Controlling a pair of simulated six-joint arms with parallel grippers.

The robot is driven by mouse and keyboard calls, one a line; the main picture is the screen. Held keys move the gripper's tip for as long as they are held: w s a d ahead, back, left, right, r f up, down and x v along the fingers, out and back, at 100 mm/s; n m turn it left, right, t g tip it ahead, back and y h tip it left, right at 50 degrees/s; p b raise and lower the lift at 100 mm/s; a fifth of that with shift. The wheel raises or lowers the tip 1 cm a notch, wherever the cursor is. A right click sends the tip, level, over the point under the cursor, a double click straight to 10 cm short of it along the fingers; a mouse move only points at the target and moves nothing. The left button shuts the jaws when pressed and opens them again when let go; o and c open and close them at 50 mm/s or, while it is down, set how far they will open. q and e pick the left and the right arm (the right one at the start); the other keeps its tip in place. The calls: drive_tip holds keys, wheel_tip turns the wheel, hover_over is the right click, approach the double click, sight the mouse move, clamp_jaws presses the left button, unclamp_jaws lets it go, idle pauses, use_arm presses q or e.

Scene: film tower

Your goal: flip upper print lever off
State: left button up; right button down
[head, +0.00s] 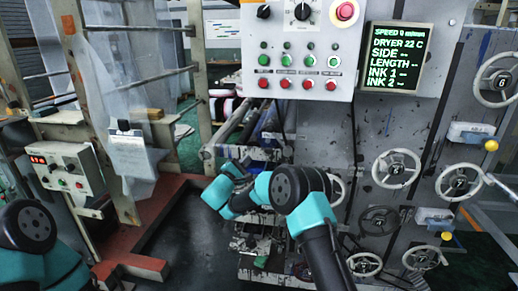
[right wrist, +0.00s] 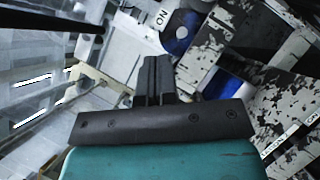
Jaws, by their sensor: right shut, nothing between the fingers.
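My right gripper (right wrist: 157,70) is shut with its dark fingers together and empty.
Several handwheels, one upper right (head: 495,79), and a yellow knob (head: 491,146) stand to the right. A small control box (head: 66,166) is at left. The dark floor between is clear.

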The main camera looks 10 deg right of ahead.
sight(279, 141)
drive_tip(key=s+d+r+x, duration=0.1)
drive_tip(key=s+x, duration=0.1)
drive_tip(key=x, duration=1)
drive_tip(key=shift+d+r, duration=0.25)
drive_tip(key=shift+r, duration=0.1)
